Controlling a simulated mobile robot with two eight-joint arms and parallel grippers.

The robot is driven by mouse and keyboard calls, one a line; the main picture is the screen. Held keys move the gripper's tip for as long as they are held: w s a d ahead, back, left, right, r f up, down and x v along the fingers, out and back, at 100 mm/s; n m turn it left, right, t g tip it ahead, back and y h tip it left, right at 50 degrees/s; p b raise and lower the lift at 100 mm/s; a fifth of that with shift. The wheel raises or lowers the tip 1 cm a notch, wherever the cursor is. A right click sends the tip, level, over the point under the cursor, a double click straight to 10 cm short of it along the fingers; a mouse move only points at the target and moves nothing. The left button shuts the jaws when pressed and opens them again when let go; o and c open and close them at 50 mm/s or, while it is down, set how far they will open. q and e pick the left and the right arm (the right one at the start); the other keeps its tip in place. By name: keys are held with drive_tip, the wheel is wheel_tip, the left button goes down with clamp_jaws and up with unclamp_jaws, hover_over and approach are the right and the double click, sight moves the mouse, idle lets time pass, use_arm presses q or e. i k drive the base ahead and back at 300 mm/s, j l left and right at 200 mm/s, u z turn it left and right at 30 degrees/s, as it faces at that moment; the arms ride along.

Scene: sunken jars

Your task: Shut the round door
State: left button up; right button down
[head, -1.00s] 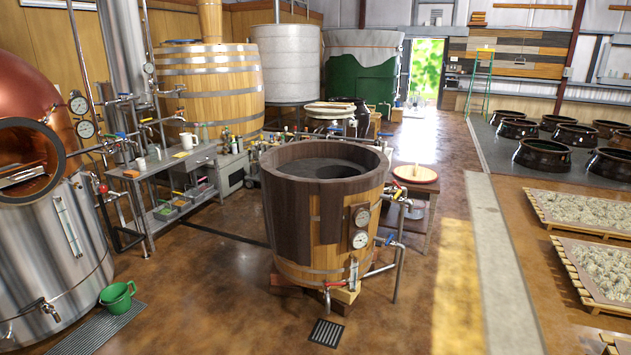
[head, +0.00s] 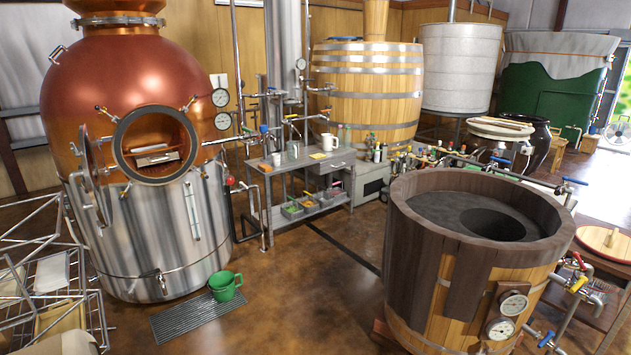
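The round door (head: 92,177) is a metal-rimmed disc on the left side of the copper still (head: 140,60). It stands swung open, seen nearly edge-on. The round opening (head: 154,145) to its right is uncovered, and a dark inside with a light-coloured object shows through it. Neither of my grippers is in view.
A wooden tub (head: 410,250) stands at the front right. A green bucket (head: 226,286) and a floor grate (head: 198,317) lie before the still. A metal wire rack (head: 50,270) stands at the left. A work table (head: 300,175) is right of the still. Brown floor between is clear.

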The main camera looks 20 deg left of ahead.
sight(92, 174)
drive_tip(key=i+j+u, duration=0.15)
drive_tip(key=i+u, duration=0.5)
drive_tip(key=u, duration=0.25)
drive_tip(key=i+l+u, duration=0.1)
drive_tip(key=i+u, duration=0.35)
drive_tip(key=i+j+u, duration=0.15)
drive_tip(key=i+u, duration=0.2)
drive_tip(key=i+j+u, duration=0.1)
drive_tip(key=i+u, duration=0.65)
drive_tip(key=z, duration=10.45)
